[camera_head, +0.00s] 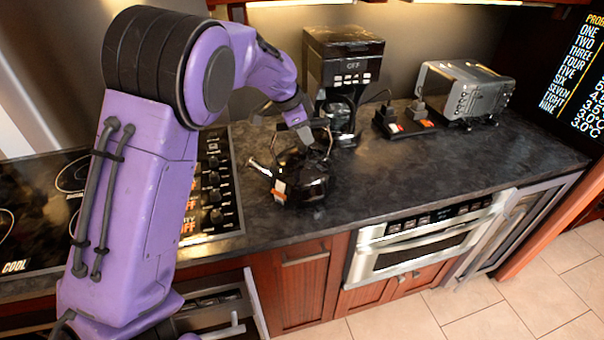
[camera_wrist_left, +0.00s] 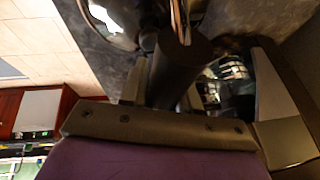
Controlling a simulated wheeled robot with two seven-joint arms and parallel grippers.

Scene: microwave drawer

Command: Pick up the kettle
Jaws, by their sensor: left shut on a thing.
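The kettle (camera_head: 308,186) is dark and glossy with a metal spout pointing left. It appears upright on the dark counter, to the right of the stove; I cannot tell whether its base is touching the counter. My left gripper (camera_head: 304,141) comes down from above and is shut on the kettle's handle. In the left wrist view the dark round handle (camera_wrist_left: 183,62) lies between the fingers of my left gripper (camera_wrist_left: 190,95). The gripper partly hides the kettle's top in the head view. My right gripper is not in view.
A black coffee maker (camera_head: 342,75) stands behind the kettle. A toaster (camera_head: 465,92) and a small dark block with plugs (camera_head: 405,122) are further right. The stove (camera_head: 215,190) is on the left. The counter (camera_head: 460,160) is clear at front right. A drawer (camera_head: 225,305) stands open below.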

